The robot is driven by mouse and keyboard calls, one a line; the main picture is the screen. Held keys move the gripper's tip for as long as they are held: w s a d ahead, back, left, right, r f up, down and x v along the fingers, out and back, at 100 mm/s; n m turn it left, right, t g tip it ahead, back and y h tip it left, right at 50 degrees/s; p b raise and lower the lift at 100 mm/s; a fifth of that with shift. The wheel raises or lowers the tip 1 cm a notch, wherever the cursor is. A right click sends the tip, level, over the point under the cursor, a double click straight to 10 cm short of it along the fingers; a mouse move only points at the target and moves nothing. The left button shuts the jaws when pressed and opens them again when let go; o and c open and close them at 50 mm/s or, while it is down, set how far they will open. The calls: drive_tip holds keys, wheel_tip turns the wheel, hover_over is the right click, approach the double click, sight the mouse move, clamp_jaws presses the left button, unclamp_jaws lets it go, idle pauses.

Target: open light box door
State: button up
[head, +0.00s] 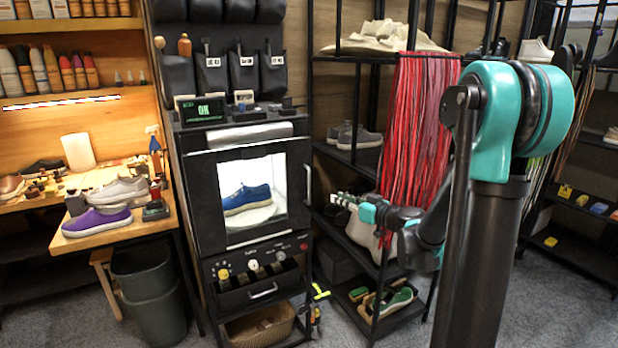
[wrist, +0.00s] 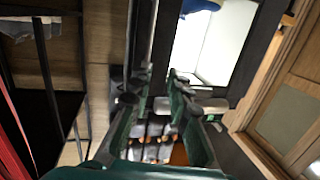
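The light box (head: 240,190) is a tall black cabinet with a glazed door (head: 203,200) that looks shut. A blue sneaker (head: 247,198) stands on a white stand inside the lit chamber. A vertical door handle (head: 308,187) is on the door's right side. My gripper (wrist: 163,78) is open, with nothing visible held between its fingers. In the wrist view, seen upside down, its fingertips are near the edge beside the bright window (wrist: 210,45). In the head view my arm is to the right of the handle. I cannot tell whether the fingers touch it.
Red laces (head: 415,130) hang from a black shelf rack to the right of the light box. A wooden workbench (head: 95,237) with shoes stands at the left, with a dark bin (head: 150,290) below. A basket (head: 258,328) sits under the box. Floor shows in front.

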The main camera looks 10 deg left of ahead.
drive_tip(key=w+a+r+t, duration=0.1)
drive_tip(key=w+a, duration=1.1)
drive_tip(key=w, duration=0.2)
drive_tip(key=shift+w, duration=0.25)
drive_tip(key=shift+r, duration=0.1)
clamp_jaws()
